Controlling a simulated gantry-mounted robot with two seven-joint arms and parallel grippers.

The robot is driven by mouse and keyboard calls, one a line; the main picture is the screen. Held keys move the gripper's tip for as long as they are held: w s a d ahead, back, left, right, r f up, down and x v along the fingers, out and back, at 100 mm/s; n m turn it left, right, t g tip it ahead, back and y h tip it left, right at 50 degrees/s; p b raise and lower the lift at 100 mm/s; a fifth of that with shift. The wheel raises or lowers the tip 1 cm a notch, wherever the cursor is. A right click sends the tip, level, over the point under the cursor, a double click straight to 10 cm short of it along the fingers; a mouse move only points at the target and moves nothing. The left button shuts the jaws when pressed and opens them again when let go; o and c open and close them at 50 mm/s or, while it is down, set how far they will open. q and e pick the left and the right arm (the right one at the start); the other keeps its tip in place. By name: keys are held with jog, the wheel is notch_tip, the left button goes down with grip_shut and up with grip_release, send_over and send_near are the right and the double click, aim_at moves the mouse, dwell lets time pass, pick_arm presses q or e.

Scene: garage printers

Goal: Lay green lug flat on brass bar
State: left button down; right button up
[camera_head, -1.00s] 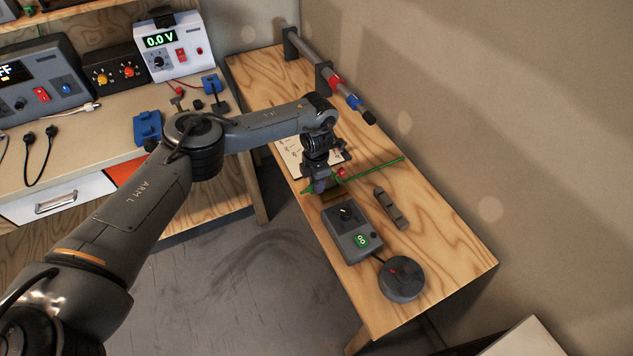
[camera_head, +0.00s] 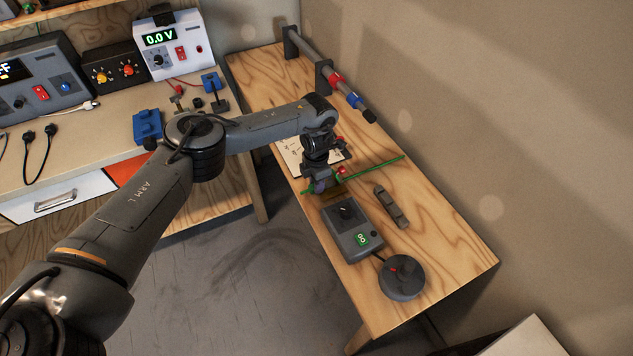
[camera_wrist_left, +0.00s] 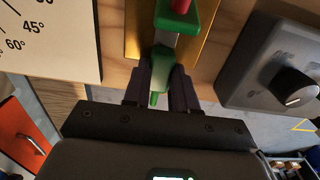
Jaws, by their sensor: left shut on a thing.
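The green lug (camera_wrist_left: 165,57) is held between the dark fingers of my left gripper (camera_wrist_left: 160,90), which is shut on it. In the wrist view its narrow end pokes out between the fingertips, and a wider green part with a red piece on top lies beyond. The brass bar (camera_wrist_left: 205,48) shows as a yellow strip beneath and around the lug. I cannot tell whether the lug touches it. In the head view my left gripper (camera_head: 321,186) is low over the bench and hides much of the lug and bar. My right gripper is not in view.
A grey control box (camera_head: 352,228) with a knob stands close to the gripper, with a round black device (camera_head: 402,277) in front. A grey bar-shaped piece (camera_head: 391,207) lies right of the box. A marked angle sheet (camera_head: 292,150) lies behind.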

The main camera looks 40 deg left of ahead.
pick_arm(q)
jog(key=c, duration=0.8)
grip_release()
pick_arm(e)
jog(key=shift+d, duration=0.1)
